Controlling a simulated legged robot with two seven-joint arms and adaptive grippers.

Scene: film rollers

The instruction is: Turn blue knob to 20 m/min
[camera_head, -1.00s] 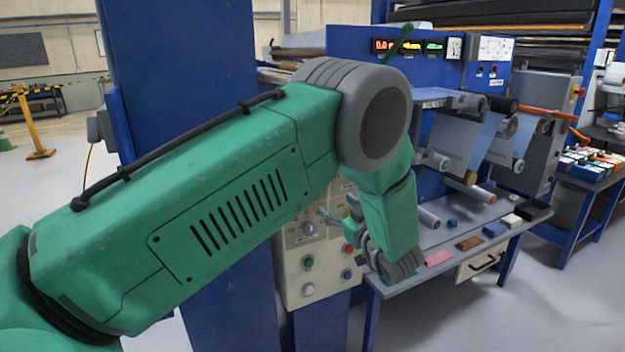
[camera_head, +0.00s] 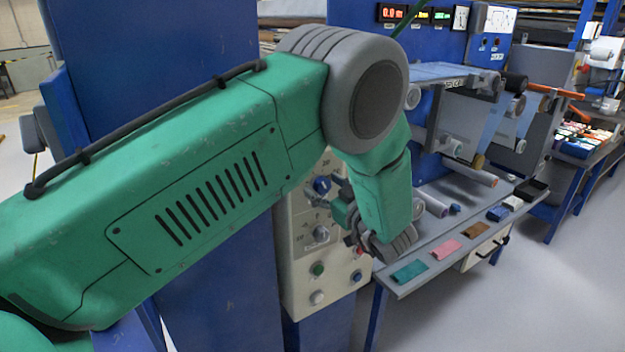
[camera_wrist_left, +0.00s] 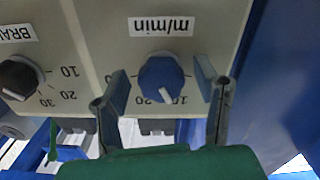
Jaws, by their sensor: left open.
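The blue knob (camera_head: 322,185) is on the upper part of a pale control panel (camera_head: 300,272), partly behind my left gripper (camera_head: 328,196) in the head view. In the left wrist view, the blue knob (camera_wrist_left: 160,76) sits under an upside-down "m/min" label (camera_wrist_left: 161,27). Its white pointer aims toward the bottom of the picture, between the 20 and 10 marks. My left gripper (camera_wrist_left: 162,88) is open, with one finger on each side of the knob and visible gaps to both. My right gripper is not in view.
A black knob (camera_wrist_left: 20,78) labelled "BRA…" is beside the blue one in the wrist view. Push buttons (camera_head: 317,269) are lower on the panel. A red display (camera_head: 392,13) reads 0.0. A grey worktable (camera_head: 440,262) with coloured samples stands right of the panel.

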